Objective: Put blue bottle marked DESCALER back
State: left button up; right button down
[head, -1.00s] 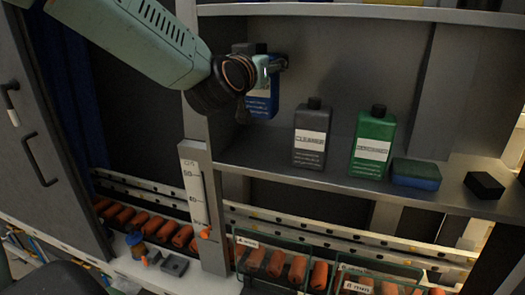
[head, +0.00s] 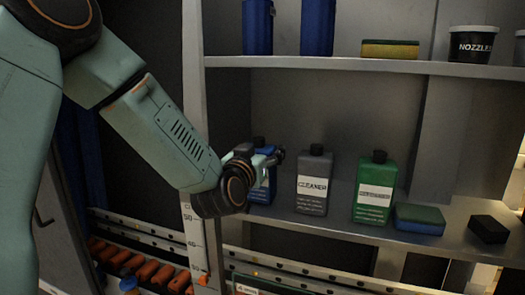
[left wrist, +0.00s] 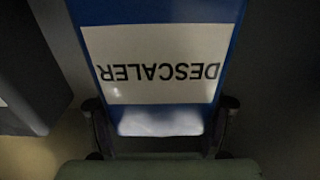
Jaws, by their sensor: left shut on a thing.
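The blue bottle marked DESCALER (head: 262,190) is upright at the left end of the middle shelf (head: 340,216), left of the grey CLEANER bottle (head: 313,180). My left gripper (head: 268,163) is shut on the blue bottle and hides part of it. In the left wrist view the blue bottle (left wrist: 160,12) fills the middle, with its DESCALER label upside down and a finger of the left gripper (left wrist: 160,125) on each side. I cannot tell whether the bottle's base touches the shelf. My right gripper is not in view.
A green bottle (head: 375,187), a blue-green sponge (head: 419,219) and a black block (head: 489,229) stand further right on the same shelf. The upper shelf (head: 350,66) holds blue containers, a yellow sponge (head: 390,49) and a NOZZLES tub (head: 472,43). A grey upright (head: 194,100) stands close left.

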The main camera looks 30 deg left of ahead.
pick_arm(q)
jog(key=shift+d+r, duration=0.15)
jog(key=shift+r, duration=0.05)
jog(key=shift+d+f, duration=0.1)
jog(key=shift+f, duration=0.05)
jog(key=o, duration=1.4)
jog(key=shift+w+f, duration=0.15)
jog(key=shift+f, duration=0.05)
jog(key=o, duration=0.4)
jog(key=shift+s, duration=0.2)
jog(key=shift+r, duration=0.1)
jog(key=shift+w, duration=0.1)
jog(key=shift+r, duration=0.15)
